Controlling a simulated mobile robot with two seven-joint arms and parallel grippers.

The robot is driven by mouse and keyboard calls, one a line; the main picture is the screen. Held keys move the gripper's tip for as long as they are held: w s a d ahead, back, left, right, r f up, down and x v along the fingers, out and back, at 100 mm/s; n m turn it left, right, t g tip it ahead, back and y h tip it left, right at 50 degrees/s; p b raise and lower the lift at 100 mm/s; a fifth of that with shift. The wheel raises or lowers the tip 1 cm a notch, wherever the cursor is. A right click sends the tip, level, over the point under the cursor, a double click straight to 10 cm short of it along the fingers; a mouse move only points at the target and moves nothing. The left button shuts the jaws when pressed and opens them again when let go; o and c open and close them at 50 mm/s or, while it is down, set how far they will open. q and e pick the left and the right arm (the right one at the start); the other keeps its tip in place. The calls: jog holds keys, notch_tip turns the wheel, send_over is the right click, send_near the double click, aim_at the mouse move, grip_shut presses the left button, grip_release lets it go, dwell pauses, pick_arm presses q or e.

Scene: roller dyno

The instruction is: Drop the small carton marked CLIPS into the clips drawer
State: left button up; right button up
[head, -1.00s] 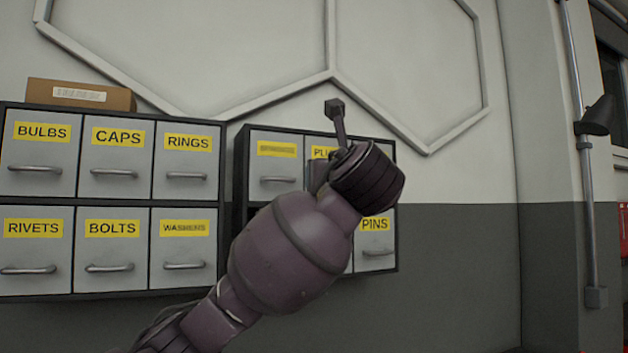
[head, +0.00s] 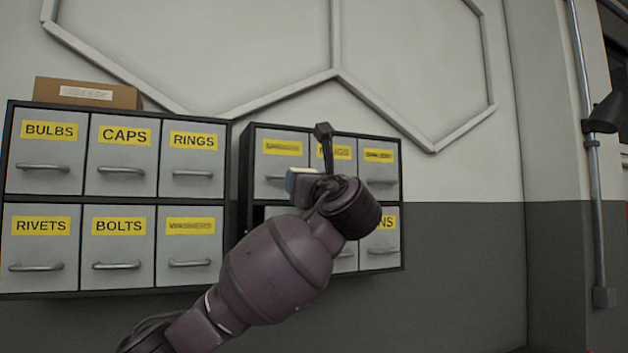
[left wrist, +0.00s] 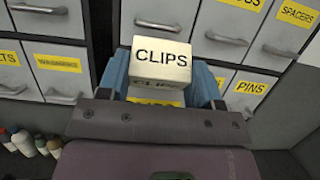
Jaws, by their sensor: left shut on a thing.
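My left gripper (left wrist: 160,82) is shut on the small cream carton (left wrist: 162,66) marked CLIPS, with a blue-grey finger on each side of it. In the head view the left gripper (head: 303,180) is in front of the right-hand drawer cabinet (head: 244,185), and only a bit of the carton shows. Below the carton in the left wrist view is a partly covered yellow label (left wrist: 155,102), not readable. My arm hides much of that cabinet's lower row, so I cannot make out the clips drawer or whether it is open. My right gripper is not in view.
The left cabinet has closed drawers including BULBS, CAPS, RINGS, RIVETS and BOLTS (head: 118,240). A brown box (head: 88,93) lies on top of it. Several bottles (left wrist: 28,143) stand low at left in the wrist view.

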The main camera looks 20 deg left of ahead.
pick_arm(q)
jog(key=w+a, duration=0.2)
jog(key=shift+w+a+f, duration=0.1)
jog(key=shift+a+f, duration=0.15)
jog(key=shift+a, duration=0.05)
jog(key=shift+w+a+f+p, duration=0.15)
jog(key=shift+w+a+p, duration=0.2)
jog(key=shift+w+a, duration=0.5)
jog(key=shift+w+a+f+p, duration=0.1)
jog(key=shift+w+a+p, duration=0.25)
jog(key=shift+w+a, duration=0.5)
jog(key=shift+s, duration=0.15)
jog(key=o, duration=1.1)
jog(key=shift+c, duration=0.2)
jog(key=s+d+r, duration=0.2)
jog(key=s+d, duration=0.4)
jog(key=d, duration=0.1)
jog(key=shift+s+d, duration=0.25)
jog(key=shift+s, duration=0.05)
